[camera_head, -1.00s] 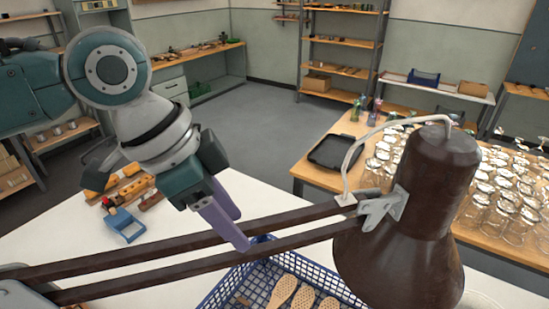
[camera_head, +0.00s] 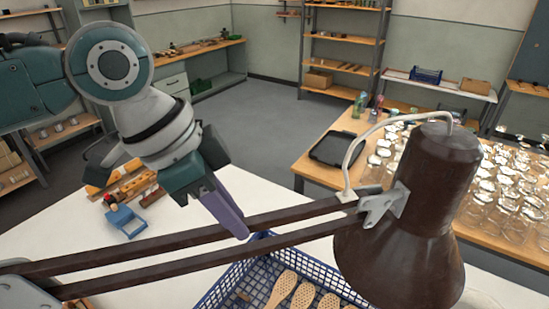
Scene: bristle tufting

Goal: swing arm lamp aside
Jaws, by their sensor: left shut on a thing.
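The arm lamp has a dark brown shade (camera_head: 405,245) at the lower right and two parallel brown arm bars (camera_head: 150,245) running to the lower left. A light bracket joins the bars to the shade, and a pale cable loops above it. My left gripper (camera_head: 240,231) reaches in from the upper left. Its purple fingers are shut on the upper lamp bar, left of the shade. The lamp's mount is cut off at the lower left. My right gripper is not in view.
A blue basket (camera_head: 236,280) with perforated wooden brush heads (camera_head: 301,297) sits under the lamp on the white table (camera_head: 62,222). A blue dustpan-like item (camera_head: 125,222) and wooden blocks lie at left. Many glasses (camera_head: 500,205) and a black tray (camera_head: 333,148) stand on the right-hand table.

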